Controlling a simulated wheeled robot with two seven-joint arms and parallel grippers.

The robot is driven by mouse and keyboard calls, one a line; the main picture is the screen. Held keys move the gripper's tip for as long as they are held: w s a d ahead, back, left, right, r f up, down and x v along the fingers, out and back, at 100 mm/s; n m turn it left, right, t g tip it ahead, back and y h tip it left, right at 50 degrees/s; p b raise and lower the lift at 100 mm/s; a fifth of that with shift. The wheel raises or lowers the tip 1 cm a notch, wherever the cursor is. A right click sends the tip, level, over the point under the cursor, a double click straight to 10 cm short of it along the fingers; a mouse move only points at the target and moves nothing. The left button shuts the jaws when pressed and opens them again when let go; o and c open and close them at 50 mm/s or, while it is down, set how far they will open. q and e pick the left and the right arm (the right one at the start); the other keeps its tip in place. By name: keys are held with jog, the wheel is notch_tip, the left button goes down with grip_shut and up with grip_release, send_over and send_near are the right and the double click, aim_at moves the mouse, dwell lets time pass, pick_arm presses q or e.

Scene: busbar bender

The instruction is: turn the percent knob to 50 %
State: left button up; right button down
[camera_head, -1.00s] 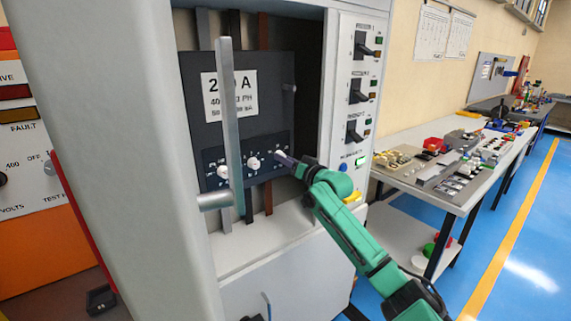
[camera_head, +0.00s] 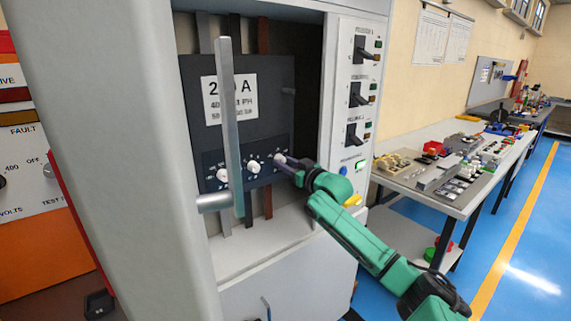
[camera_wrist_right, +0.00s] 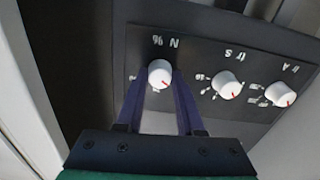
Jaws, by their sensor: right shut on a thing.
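The percent knob (camera_wrist_right: 160,74) is a small white dial with a red mark, under the upside-down label "N %" in the right wrist view. The red mark sits toward the lower right of its face there. My right gripper (camera_wrist_right: 163,80) has its two dark fingers on either side of this knob, shut on it. In the head view, the right gripper (camera_head: 284,160) reaches the right end of the dark breaker panel (camera_head: 262,110); the knob (camera_head: 279,158) shows partly at its tips. The scale around the knob is too small to read. My left gripper is not in view.
Two other white knobs, the middle one (camera_wrist_right: 226,86) and the far one (camera_wrist_right: 280,95), sit beside it. A grey vertical bar handle (camera_head: 230,120) stands before the panel. The cabinet's right column (camera_head: 345,100) carries black switches. A workbench (camera_head: 445,195) stands to the right.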

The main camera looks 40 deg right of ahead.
jog(key=c, duration=0.5)
grip_release()
jog(key=s, duration=0.4)
jog(key=s+a+b, duration=0.1)
jog(key=s, duration=0.4)
jog(key=s+b, duration=0.1)
jog(key=s, duration=0.4)
jog(key=shift+s+a, duration=0.25)
jog(key=shift+a, duration=0.05)
